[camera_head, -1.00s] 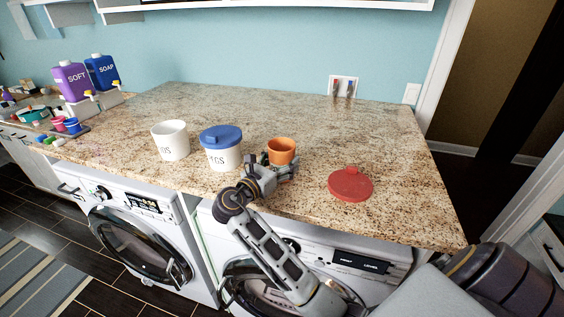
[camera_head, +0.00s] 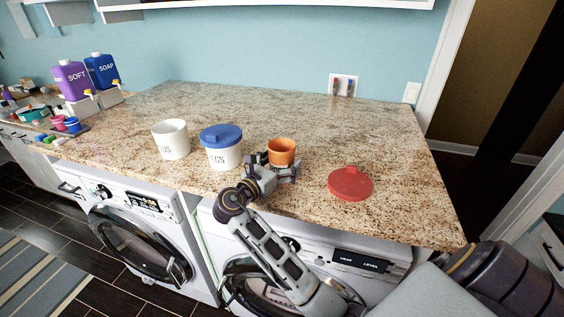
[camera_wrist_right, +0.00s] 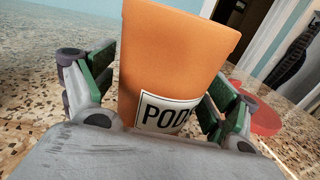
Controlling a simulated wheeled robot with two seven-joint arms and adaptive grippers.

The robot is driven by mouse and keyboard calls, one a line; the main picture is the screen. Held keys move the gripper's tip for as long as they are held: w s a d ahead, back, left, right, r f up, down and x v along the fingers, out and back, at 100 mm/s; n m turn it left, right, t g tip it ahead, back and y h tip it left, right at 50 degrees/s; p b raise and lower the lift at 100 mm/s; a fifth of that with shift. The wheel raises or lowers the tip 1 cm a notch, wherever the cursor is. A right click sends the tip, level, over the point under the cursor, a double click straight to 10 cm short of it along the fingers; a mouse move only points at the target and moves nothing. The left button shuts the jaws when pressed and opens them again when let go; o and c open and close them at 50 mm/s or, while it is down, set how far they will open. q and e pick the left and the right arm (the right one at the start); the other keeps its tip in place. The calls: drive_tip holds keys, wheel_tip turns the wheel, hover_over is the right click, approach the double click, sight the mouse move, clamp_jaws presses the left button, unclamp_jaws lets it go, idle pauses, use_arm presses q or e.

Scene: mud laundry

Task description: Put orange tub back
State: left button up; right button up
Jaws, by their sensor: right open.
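The orange tub (camera_head: 282,150) stands upright on the granite counter, right of the blue-lidded canister. In the right wrist view the tub (camera_wrist_right: 172,65) fills the middle, with a label reading "POD" and perhaps more letters. My right gripper (camera_head: 273,166) is at the near side of the tub. It is open, with one green-padded finger on each side of the tub in the wrist view (camera_wrist_right: 158,95). I cannot tell whether the pads touch it. My left gripper is not in view.
A white canister with a blue lid (camera_head: 221,150) stands close left of the gripper, and an open white canister (camera_head: 171,140) beyond it. A red lid (camera_head: 350,184) lies to the right. The counter (camera_head: 270,110) behind the tub is clear.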

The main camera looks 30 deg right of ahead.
drive_tip(key=shift+r, duration=0.15)
drive_tip(key=b+v, duration=0.2)
drive_tip(key=v, duration=0.8)
drive_tip(key=shift+a, duration=0.2)
drive_tip(key=shift+v, duration=0.8)
